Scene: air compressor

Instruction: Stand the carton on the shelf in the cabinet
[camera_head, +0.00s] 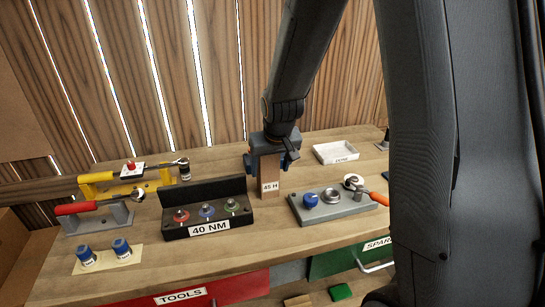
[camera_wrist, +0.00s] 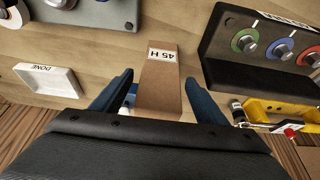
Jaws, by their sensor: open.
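The brown carton (camera_head: 271,178) stands upright on the wooden workbench, with a white "45 H" label on its front. It also shows in the wrist view (camera_wrist: 160,88), between the two blue fingers. My gripper (camera_head: 266,160) is at the carton from above, with its fingers on either side. In the wrist view my gripper (camera_wrist: 158,95) is open, and a gap shows at least on the left side of the carton. I cannot make out the cabinet or its shelf in either view.
A black "40 NM" block (camera_head: 208,210) stands left of the carton, and a grey panel with a blue knob (camera_head: 330,204) stands right. A white "DONE" tray (camera_head: 337,152) lies behind. Yellow (camera_head: 125,184) and grey (camera_head: 98,218) tool holders are at left. Red and green drawers are below.

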